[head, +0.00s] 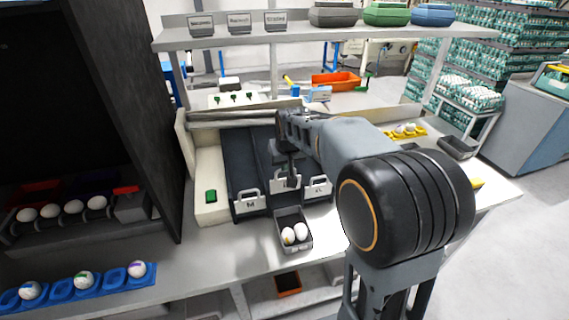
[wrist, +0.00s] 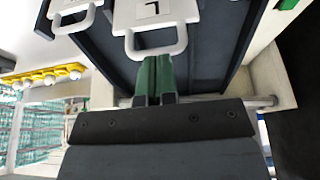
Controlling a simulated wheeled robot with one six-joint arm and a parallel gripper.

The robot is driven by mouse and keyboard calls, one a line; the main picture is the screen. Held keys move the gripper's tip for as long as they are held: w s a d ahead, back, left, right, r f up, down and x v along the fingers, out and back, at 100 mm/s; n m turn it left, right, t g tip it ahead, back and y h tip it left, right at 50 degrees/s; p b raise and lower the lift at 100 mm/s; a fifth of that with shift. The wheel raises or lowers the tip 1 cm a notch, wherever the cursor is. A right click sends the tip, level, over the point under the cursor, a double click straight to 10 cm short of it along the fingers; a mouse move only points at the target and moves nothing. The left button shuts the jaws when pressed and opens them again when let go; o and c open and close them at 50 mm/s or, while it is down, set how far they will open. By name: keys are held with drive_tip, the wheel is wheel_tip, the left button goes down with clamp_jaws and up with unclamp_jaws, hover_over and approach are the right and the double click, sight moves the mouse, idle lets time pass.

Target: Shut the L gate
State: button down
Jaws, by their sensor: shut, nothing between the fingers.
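The L gate (head: 285,183) is the middle of three white gates at the front of the dark lanes. In the wrist view its white plate (wrist: 158,10) is upside down, with a loop handle (wrist: 180,45) towards my gripper. My gripper (head: 289,158) is above and just behind this gate in the head view. In the wrist view its green-padded fingers (wrist: 154,60) are together and empty, their tips right at the handle. I cannot tell whether they touch it.
The M gate (head: 250,204) is on the left and another gate (head: 318,188) on the right. A grey tray (head: 293,214) with two eggs stands in front. A dark panel (head: 130,100) rises at the left. A yellow egg rack (head: 420,132) lies behind my arm.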

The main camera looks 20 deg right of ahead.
drive_tip(key=shift+f, duration=0.3)
wheel_tip(320, 180, down, 7)
drive_tip(key=b, duration=0.5)
drive_tip(key=shift+r, duration=0.1)
